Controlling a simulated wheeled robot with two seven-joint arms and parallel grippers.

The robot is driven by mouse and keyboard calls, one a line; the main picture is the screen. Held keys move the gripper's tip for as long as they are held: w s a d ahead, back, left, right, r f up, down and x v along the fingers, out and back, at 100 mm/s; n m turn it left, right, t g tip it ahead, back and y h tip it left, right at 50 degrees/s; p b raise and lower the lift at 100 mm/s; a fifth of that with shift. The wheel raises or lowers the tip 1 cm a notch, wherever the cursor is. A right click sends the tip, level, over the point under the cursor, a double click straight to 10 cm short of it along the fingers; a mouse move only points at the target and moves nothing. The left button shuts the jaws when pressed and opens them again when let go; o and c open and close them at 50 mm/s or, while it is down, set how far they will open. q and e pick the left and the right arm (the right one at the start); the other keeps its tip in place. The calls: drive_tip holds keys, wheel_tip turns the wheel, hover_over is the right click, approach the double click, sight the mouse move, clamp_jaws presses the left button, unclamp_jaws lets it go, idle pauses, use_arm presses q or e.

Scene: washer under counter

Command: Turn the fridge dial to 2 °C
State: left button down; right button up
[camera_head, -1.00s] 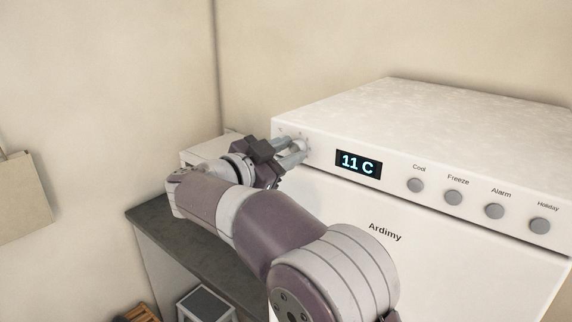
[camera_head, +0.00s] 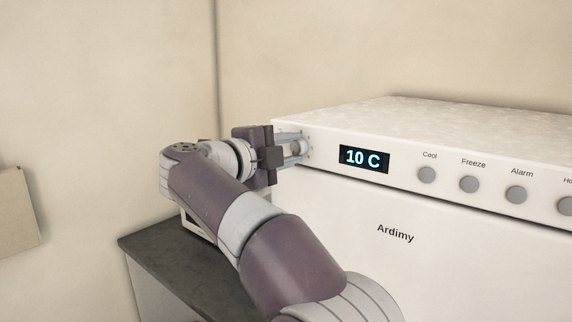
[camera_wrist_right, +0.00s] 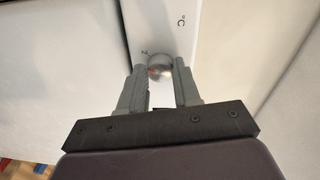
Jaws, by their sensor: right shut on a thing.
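The white fridge (camera_head: 330,215) has a front panel with a dark display (camera_head: 364,159) that reads 10 C. The dial (camera_head: 300,147) is at the left end of the panel and mostly hidden by my gripper. In the right wrist view the dial (camera_wrist_right: 160,66) is a shiny round knob between the fingertips, with a °C mark beside it. My right gripper (camera_head: 294,149) is shut on the dial, one finger on each side; it also shows in the right wrist view (camera_wrist_right: 159,76). My left gripper is not in view.
Several grey round buttons (camera_head: 427,175) run along the panel right of the display, labelled Cool, Freeze and Alarm among others. A dark counter (camera_head: 180,262) lies left of the fridge. A beige box-like panel (camera_head: 18,213) is at the far left.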

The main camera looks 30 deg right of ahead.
drive_tip(key=shift+m+b, duration=1.25)
drive_tip(key=shift+m, duration=0.55)
drive_tip(key=o, duration=1.1)
drive_tip(key=shift+s+t, duration=0.15)
drive_tip(key=shift+t, duration=0.15)
drive_tip(key=shift+c, duration=0.2)
drive_tip(key=shift+s+a, duration=0.1)
drive_tip(key=shift+a, duration=0.35)
drive_tip(key=b+v, duration=0.1)
drive_tip(key=v, duration=1)
drive_tip(key=shift+s+a+b, duration=0.15)
drive_tip(key=shift+a+b, duration=0.15)
drive_tip(key=shift+b, duration=0.05)
drive_tip(key=shift+r, duration=0.1)
